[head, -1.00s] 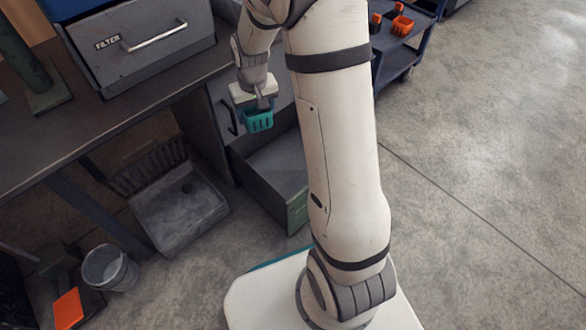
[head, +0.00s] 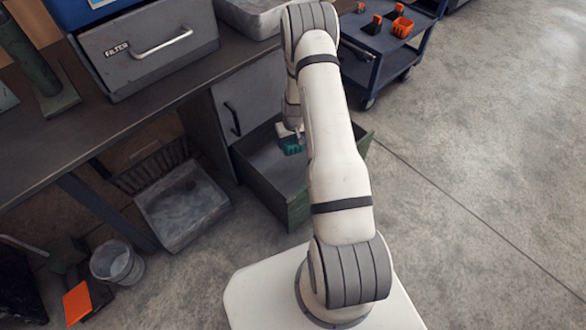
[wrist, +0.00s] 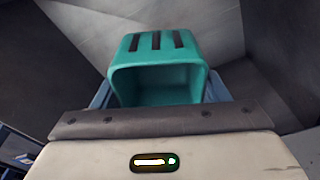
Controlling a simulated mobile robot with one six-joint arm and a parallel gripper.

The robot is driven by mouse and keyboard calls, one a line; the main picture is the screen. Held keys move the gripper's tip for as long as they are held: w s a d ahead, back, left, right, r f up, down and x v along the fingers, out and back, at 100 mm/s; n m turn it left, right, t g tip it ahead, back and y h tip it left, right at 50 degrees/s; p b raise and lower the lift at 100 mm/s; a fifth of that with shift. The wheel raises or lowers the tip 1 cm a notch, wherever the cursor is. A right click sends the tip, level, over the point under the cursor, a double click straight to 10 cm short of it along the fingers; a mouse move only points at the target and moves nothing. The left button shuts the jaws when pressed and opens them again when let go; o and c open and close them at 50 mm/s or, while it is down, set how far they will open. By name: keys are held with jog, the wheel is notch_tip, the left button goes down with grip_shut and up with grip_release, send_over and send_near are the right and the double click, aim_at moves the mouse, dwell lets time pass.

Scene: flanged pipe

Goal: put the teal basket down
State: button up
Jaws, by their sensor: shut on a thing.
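The teal basket (head: 290,147) is small, with slots in its wall. It hangs from my gripper (head: 296,134) over the open drawer (head: 265,170) under the workbench. In the wrist view the basket (wrist: 158,75) sits between the two blue-grey fingers (wrist: 158,92), its open side facing the camera. My gripper is shut on it. Grey drawer walls surround it in that view. The gap between the basket and the drawer floor is hard to judge. My forearm hides part of the gripper and the drawer.
The workbench (head: 100,135) carries a FILTER drawer box (head: 150,50). A grey sink-like tray (head: 183,205), a bucket (head: 117,262) and an orange item (head: 77,302) are on the floor at left. A blue cart (head: 385,45) stands behind. The floor at right is clear.

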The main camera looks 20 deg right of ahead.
jog(key=s+d+f+b, duration=0.1)
jog(key=f, duration=0.5)
jog(key=s+d+f+b, duration=0.1)
jog(key=d+f, duration=0.1)
jog(key=f, duration=0.5)
jog(key=s+d+f+b, duration=0.1)
jog(key=f, duration=0.5)
jog(key=shift+s+d+f, duration=0.15)
jog(key=shift+d+f, duration=0.05)
jog(key=shift+f, duration=0.15)
jog(key=shift+f, duration=0.2)
jog(key=o, duration=1)
jog(key=shift+r, duration=0.15)
